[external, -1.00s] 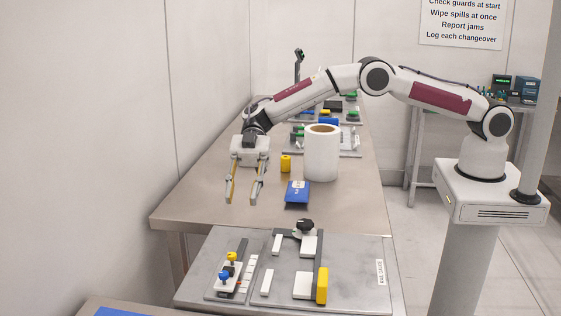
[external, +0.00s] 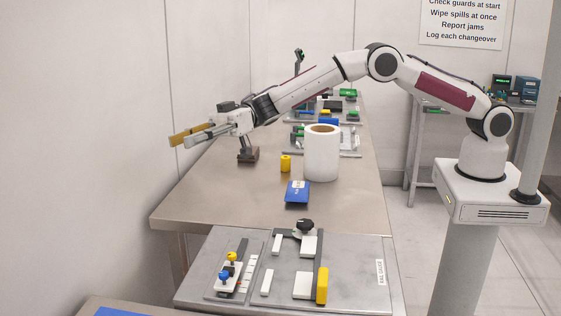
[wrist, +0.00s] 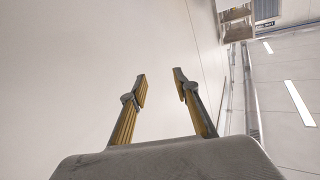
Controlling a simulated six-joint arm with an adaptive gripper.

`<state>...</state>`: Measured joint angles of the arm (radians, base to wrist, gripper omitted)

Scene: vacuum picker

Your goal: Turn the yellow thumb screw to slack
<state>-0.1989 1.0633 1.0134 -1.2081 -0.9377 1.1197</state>
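A yellow knob (external: 232,257), which looks like the yellow thumb screw, stands on a small white plate at the left of the grey gauge board in the external view. A blue knob (external: 224,275) sits just in front of it. How far the yellow knob is turned is too small to tell. My gripper (external: 181,141) is over the left part of the table, well behind and above the knobs, with its fingers pointing left. In the wrist view my gripper (wrist: 160,83) is open and empty, facing the bare wall. The knobs are not in the wrist view.
The grey board (external: 350,250) also carries a black knob (external: 305,225), white blocks and a yellow block (external: 321,286). Behind it are a blue packet (external: 297,192), a white roll (external: 321,155), a yellow cylinder (external: 285,163) and a dark stand (external: 248,155). The table's front left is clear.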

